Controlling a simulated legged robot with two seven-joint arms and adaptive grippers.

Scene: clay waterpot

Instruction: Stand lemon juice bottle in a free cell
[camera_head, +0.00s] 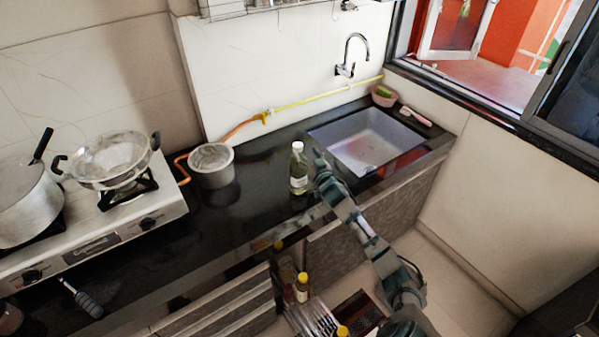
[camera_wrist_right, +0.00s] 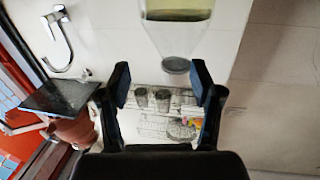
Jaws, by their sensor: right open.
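A clear bottle (camera_head: 298,170) with a white cap and pale yellow liquid, which looks like the lemon juice bottle, stands upright on the black counter left of the sink. My right gripper (camera_head: 319,160) is close to its right side. In the right wrist view the bottle (camera_wrist_right: 178,35) appears upside down, its cap end between and beyond the fingers of my open, empty right gripper (camera_wrist_right: 161,77). Below the counter, an open drawer or rack (camera_head: 318,316) holds yellow-capped bottles (camera_head: 302,288); its cells are too small to tell. My left gripper is out of view.
A steel pot (camera_head: 212,165) stands left of the bottle, and a gas stove (camera_head: 120,215) with pans is further left. Counter in front of the steel pot is clear.

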